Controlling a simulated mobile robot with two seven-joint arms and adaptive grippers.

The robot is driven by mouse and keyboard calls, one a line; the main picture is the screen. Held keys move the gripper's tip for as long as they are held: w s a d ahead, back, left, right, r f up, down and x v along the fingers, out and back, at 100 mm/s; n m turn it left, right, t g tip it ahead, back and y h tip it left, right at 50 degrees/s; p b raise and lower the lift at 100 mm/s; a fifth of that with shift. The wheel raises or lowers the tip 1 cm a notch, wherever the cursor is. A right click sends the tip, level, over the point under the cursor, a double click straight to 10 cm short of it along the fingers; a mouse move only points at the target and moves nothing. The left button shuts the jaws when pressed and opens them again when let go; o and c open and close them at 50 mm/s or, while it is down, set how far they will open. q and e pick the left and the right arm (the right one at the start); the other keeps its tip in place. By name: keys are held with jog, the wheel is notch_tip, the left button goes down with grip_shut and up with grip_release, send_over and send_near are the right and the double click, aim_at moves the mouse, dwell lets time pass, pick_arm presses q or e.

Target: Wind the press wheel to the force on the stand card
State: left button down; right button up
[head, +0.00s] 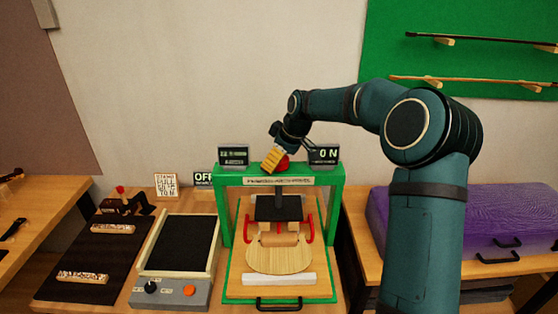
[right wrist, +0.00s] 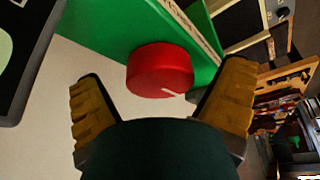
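The green press (head: 337,215) stands in the middle of the bench, with a violin-shaped wooden body (head: 279,259) inside it under a dark block (head: 279,208). Its red wheel (head: 284,163) is at the top of the frame, partly hidden by my right gripper (head: 274,159). In the right wrist view the red wheel (right wrist: 160,70), with a pale mark, lies between the yellow fingers of my open right gripper (right wrist: 163,75), with gaps on both sides. The force display (head: 324,154) reads 0 N. The stand card (head: 166,185) says "PULL"; its numbers are too small to read surely. My left gripper is out of view.
Another small display (head: 233,155) sits at the press's upper left. An OFF sign (head: 203,179) stands behind a black-topped panel (head: 180,243) with a knob and orange button. A dark board (head: 92,255) lies left. A purple case (head: 490,221) is at right, behind my right arm.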

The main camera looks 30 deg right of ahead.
jog(key=c, duration=1.1)
jog(key=shift+c, duration=0.2)
jog(key=shift+m, duration=0.3)
